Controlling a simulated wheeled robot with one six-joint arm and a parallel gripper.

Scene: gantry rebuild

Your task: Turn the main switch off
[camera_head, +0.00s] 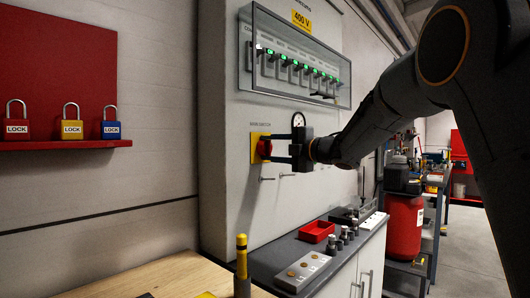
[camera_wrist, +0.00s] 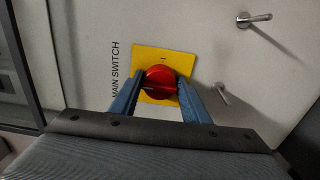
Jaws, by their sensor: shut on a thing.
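The main switch is a red rotary knob (camera_wrist: 160,83) on a yellow plate (camera_wrist: 163,62), with "MAIN SWITCH" printed beside it in the wrist view. In the head view the red knob (camera_head: 264,148) sits on the grey cabinet front, below the glazed breaker box. My gripper (camera_head: 272,149) reaches it from the right. In the wrist view my gripper (camera_wrist: 160,90) has its two blue fingers on either side of the knob, shut on it. The fingers and palm hide the lower part of the plate. I cannot read the knob's position mark clearly.
A glazed box of breakers with green lights (camera_head: 295,65) is above my gripper. Two metal handles (camera_wrist: 253,19) (camera_wrist: 222,93) stick out near the switch. Below are a red tray (camera_head: 317,232) and a grey worktop. Padlocks (camera_head: 72,122) stand on a red shelf at left.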

